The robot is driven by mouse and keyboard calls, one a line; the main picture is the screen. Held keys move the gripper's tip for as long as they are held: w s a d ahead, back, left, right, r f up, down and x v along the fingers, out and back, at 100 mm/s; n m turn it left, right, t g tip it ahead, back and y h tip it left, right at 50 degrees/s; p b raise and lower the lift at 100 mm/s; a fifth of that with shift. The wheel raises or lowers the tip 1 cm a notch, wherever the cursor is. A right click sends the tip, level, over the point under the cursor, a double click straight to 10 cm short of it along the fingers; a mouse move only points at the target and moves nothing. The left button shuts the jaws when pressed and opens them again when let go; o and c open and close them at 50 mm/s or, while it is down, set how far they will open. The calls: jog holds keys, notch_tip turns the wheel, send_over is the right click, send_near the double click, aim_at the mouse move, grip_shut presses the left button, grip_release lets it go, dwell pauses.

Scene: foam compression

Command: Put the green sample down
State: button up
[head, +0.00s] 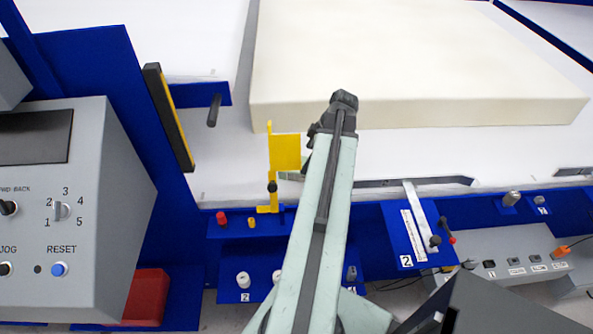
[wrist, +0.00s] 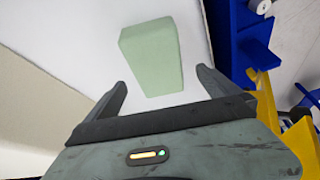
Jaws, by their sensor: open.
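The green sample (wrist: 150,55) is a pale green block lying on the white surface in the wrist view. My gripper (wrist: 162,79) is open, with one finger on each side of the block's near end. The block extends beyond the fingertips, and a gap shows between it and each finger. I cannot tell the height of the fingers above the surface. In the head view my arm hides the gripper and most or all of the sample.
A large cream foam block (head: 420,70) lies on the white table behind my arm. A yellow upright plate (head: 286,152) stands left of the arm. A blue front rail (head: 370,223) carries knobs and levers. A grey control box (head: 80,210) stands at the left.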

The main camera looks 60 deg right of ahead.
jog(key=shift+x, duration=0.9)
jog(key=shift+w+r, duration=0.1)
jog(key=shift+r, duration=0.05)
jog(key=b+x, duration=0.5)
jog(key=shift+d, duration=0.2)
jog(key=c, duration=1.4)
notch_tip(320, 180, up, 10)
jog(key=p, duration=1)
jog(key=shift+r, duration=0.2)
jog(key=shift+f, duration=0.15)
